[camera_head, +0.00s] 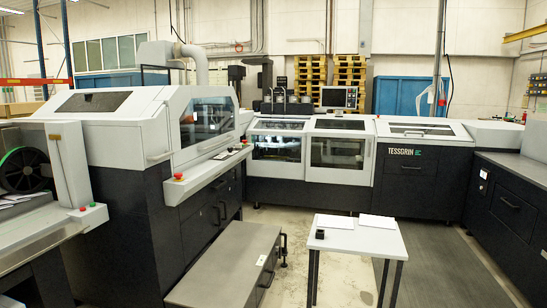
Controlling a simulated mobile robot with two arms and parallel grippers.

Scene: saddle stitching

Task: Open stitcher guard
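A long white and dark grey machine line fills the middle of the head view. Its centre unit has two clear-windowed guards at the front, a left guard (276,141) with a blue-lit inside and a right guard (337,148). Both appear shut. Another windowed guard (206,120) on the left unit also appears shut. I cannot tell from a label which one is the stitcher guard. Neither of my grippers is in view.
A small white table (357,239) with papers (377,221) and a black box (320,234) stands in front. A low grey cabinet (228,266) stands left of it. Bare floor (343,275) shows around the table. Dark units (510,205) line the right.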

